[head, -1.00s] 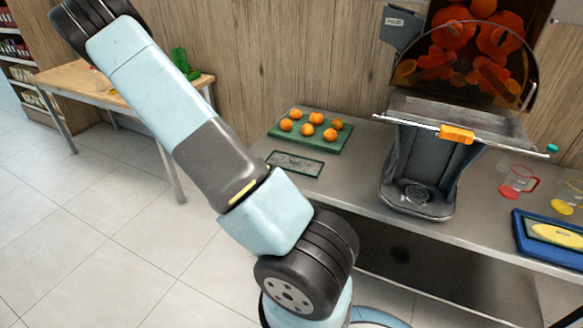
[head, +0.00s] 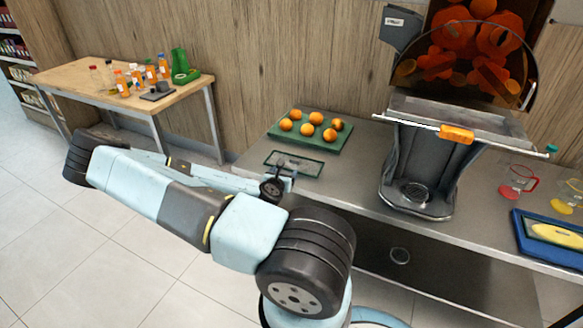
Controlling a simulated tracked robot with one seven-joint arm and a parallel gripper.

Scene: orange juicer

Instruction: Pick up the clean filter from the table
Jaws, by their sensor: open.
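The filter (head: 300,162) appears to be the flat, dark-green-rimmed rectangle lying on the steel table, in front of the green tray of oranges. My gripper (head: 287,172) is small in the view, at the near edge of the filter, with its fingers partly hidden by my own wrist. It is open and holds nothing that I can see. I cannot tell the exact gap between the fingers and the filter.
A green tray (head: 339,140) with several oranges lies behind the filter. The juicer (head: 420,170) stands to the right. Further right are a red-handled jug (head: 517,180) and a blue tray (head: 519,228). A wooden table (head: 70,80) with bottles stands at the back left.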

